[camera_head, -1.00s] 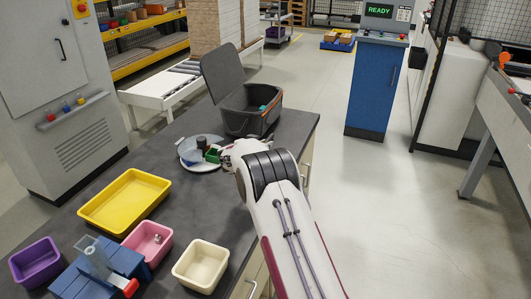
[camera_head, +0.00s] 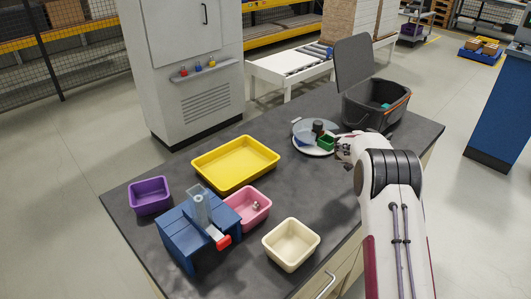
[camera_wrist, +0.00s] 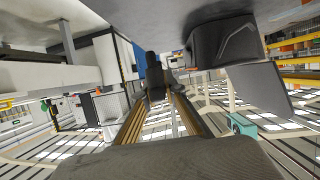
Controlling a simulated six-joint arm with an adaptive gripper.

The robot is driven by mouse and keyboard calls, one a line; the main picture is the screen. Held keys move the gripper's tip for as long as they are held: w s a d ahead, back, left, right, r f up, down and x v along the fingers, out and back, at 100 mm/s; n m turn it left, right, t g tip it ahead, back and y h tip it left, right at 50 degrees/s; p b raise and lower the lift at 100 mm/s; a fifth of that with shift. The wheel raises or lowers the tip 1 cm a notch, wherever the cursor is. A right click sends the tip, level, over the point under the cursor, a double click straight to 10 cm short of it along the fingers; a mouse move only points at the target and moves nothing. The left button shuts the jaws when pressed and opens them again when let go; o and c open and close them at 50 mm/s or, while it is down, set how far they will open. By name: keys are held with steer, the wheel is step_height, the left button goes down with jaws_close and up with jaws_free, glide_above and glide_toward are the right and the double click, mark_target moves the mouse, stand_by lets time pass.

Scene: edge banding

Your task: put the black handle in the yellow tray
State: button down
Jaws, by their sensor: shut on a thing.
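The yellow tray (camera_head: 206,177) lies empty on the dark bench, left of my arm in the head view. My gripper (camera_head: 342,151) is right of the tray, by the far right part of the bench, beside the round plate. The arm hides most of it. In the wrist view a dark thing (camera_wrist: 155,78) shows at the middle, between the fingers; I take it for the black handle, though its outline is unclear. My gripper is shut on it. The tray cannot be made out in the wrist view.
A round plate (camera_head: 305,146) holds a black cylinder (camera_head: 318,127) and a green box (camera_head: 326,143). A black bin (camera_head: 366,112) stands behind. Purple (camera_head: 150,197), pink (camera_head: 258,216) and cream (camera_head: 290,247) bins and a blue fixture (camera_head: 185,247) sit near the tray.

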steer(key=w+a+r+n+t+y, duration=0.1)
steer(key=a+r+n+y, duration=0.15)
steer(key=a, duration=1.05)
steer(key=w+a+r+n+t+y, duration=0.15)
steer(key=a+n+y, duration=0.25)
steer(key=a, duration=0.9)
steer(key=w+a+r+n+t+y, duration=0.1)
steer(key=a+r+n+t+y, duration=0.2)
steer(key=a, duration=0.9)
steer(key=s+a+f+n+g+y, duration=0.1)
steer(key=s+a+f+n+y, duration=0.1)
steer(key=a, duration=0.4)
steer(key=s+a+f+n+g+y, duration=0.1)
steer(key=s+a+f+n+y, duration=0.1)
steer(key=a, duration=0.5)
steer(key=shift+s+a+f+g+y, duration=0.15)
steer(key=shift+s+f+g+y, duration=0.2)
steer(key=shift+s+f+y, duration=0.8)
steer(key=shift+s+h, duration=0.15)
steer(key=shift+h, duration=0.25)
glide_above(236, 176)
steer(key=shift+f, duration=3.05)
steer(key=shift+f, duration=0.1)
steer(key=shift+s+f, duration=0.1)
steer(key=shift+f, duration=1.65)
steer(key=shift+f, duration=0.15)
